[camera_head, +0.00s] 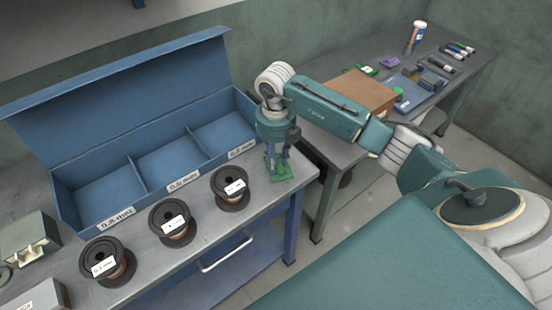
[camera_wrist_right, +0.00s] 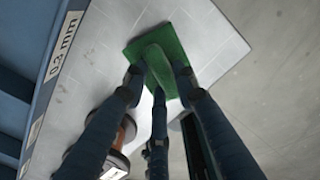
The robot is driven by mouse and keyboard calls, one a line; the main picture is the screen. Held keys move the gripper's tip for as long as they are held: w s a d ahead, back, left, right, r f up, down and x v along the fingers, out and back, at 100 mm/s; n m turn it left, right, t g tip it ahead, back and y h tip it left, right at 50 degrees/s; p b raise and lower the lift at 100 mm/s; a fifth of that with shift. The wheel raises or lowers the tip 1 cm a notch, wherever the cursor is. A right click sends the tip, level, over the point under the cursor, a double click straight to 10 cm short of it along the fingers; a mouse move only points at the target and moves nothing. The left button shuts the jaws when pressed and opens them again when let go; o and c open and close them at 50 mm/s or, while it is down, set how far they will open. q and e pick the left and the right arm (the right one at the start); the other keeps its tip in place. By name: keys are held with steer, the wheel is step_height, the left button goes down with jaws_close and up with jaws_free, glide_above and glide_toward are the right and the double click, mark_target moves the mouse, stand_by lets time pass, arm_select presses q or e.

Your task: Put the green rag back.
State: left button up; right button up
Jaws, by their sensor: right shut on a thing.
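The green rag (camera_head: 284,174) is at the right end of the grey bench, just right of the blue box. My right gripper (camera_head: 277,163) comes down over it from above, with its fingers pinching the rag. In the right wrist view the rag (camera_wrist_right: 158,42) is a flat green piece with a raised fold between the three fingertips (camera_wrist_right: 157,78). I cannot tell whether it touches the bench top or hangs just above it. My left gripper is out of view.
The open blue box (camera_head: 168,175) has three empty labelled compartments. Three dark spools (camera_head: 230,188) stand in a row before it. Behind my right arm, a second table (camera_head: 340,152) holds a brown box (camera_head: 357,92), a blue tray (camera_head: 408,104), a purple item and pens.

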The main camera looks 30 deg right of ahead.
steer(key=shift+f, duration=0.2)
steer(key=o, duration=1)
steer(key=shift+r, duration=0.2)
step_height(320, 180, up, 12)
steer(key=b, duration=0.2)
steer(key=shift+b, duration=0.35)
